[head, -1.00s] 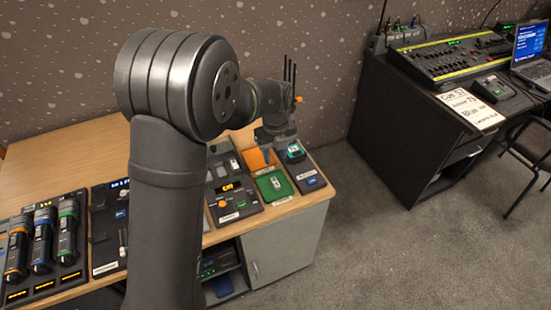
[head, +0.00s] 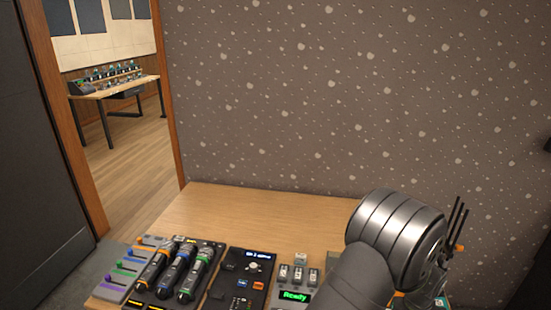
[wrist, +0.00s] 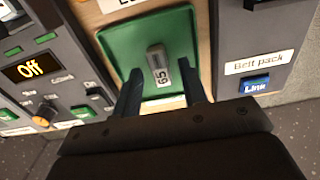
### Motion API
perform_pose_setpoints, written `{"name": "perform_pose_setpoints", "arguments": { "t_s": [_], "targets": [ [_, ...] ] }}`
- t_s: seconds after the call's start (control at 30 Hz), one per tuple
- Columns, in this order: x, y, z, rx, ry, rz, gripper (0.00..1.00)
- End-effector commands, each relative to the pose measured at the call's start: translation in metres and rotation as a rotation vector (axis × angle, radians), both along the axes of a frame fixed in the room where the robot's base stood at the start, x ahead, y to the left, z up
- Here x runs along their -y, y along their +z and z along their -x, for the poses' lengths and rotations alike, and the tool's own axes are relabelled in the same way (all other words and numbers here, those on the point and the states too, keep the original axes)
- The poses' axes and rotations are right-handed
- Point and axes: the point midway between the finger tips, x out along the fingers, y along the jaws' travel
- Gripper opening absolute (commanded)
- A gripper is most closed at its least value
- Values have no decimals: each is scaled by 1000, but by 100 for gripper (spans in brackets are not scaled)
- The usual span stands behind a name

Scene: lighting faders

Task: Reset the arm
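My gripper (wrist: 159,74) is in the lower middle of the wrist view, its two dark fingers apart with nothing held between them. A small grey device (wrist: 156,60) marked 65 lies in a green tray (wrist: 120,50) beyond the fingertips. I cannot tell how high the fingers are above the tray. In the head view my arm is at the lower right, and its dark rounded joint hides much of what is behind it. The fingers cannot be made out there.
A wooden desk (head: 250,205) carries fader strips, several handheld microphones (head: 178,270), a dark control panel (head: 243,275) and a green "Ready" display (head: 295,296). The wrist view shows an "Off" display (wrist: 31,68) and a blue "Link" button (wrist: 255,86). A doorway opens at the left.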

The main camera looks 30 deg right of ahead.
Motion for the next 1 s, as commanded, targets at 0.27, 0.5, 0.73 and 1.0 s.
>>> {"name": "perform_pose_setpoints", "arguments": {
  "t_s": [0.27,0.5,0.73,1.0],
  "targets": [
    [1,28,0,0,0,1,39],
    [0,37,0,0,0,1,39],
    [0,36,0,0,0,1,39],
    [0,14,0,-1,0,-2,39]
  ]
}}
